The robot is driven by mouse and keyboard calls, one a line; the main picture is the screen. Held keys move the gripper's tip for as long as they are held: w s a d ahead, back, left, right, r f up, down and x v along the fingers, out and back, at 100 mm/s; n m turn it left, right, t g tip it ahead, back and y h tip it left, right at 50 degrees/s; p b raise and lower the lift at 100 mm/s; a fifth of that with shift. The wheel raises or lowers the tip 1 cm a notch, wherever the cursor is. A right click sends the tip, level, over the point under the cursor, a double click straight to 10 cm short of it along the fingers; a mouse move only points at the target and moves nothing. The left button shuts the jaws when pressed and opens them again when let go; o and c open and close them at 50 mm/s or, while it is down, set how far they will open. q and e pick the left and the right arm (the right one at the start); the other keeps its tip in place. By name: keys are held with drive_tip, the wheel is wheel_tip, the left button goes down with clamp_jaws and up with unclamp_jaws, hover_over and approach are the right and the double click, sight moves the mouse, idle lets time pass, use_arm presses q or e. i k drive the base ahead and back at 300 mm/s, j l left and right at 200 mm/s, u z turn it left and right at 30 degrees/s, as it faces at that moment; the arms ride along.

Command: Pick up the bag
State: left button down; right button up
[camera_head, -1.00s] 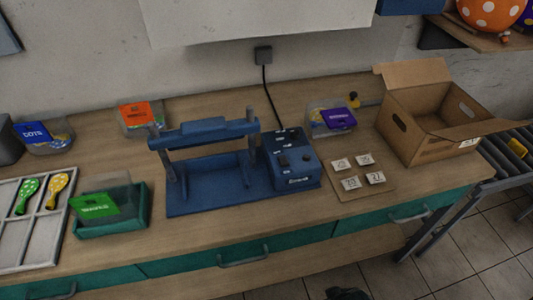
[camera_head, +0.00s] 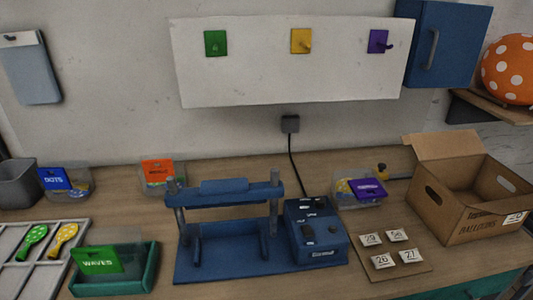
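No thing is plainly a single bag. Several small white numbered squares (camera_head: 382,261) lie on a thin brown board (camera_head: 385,277) right of the blue machine; I cannot tell if they are bags. Clear containers with coloured labels stand on the table: one with a blue DOTS label (camera_head: 57,179), one with an orange label (camera_head: 158,170), one with a purple label (camera_head: 368,189). A green WAVES label (camera_head: 96,261) stands in a green tray (camera_head: 110,286) at the front left. Neither of my grippers is in view.
A blue press-like machine (camera_head: 230,264) with a control box (camera_head: 318,243) fills the middle of the table. An open cardboard box (camera_head: 464,205) stands at the right. A divided tray (camera_head: 22,278) holds green and yellow balloon-like pieces.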

sight(368, 189)
drive_tip(key=u, duration=1.15)
drive_tip(key=k+l, duration=0.55)
drive_tip(key=l, duration=0.15)
drive_tip(key=k+l, duration=0.55)
drive_tip(key=l, duration=0.2)
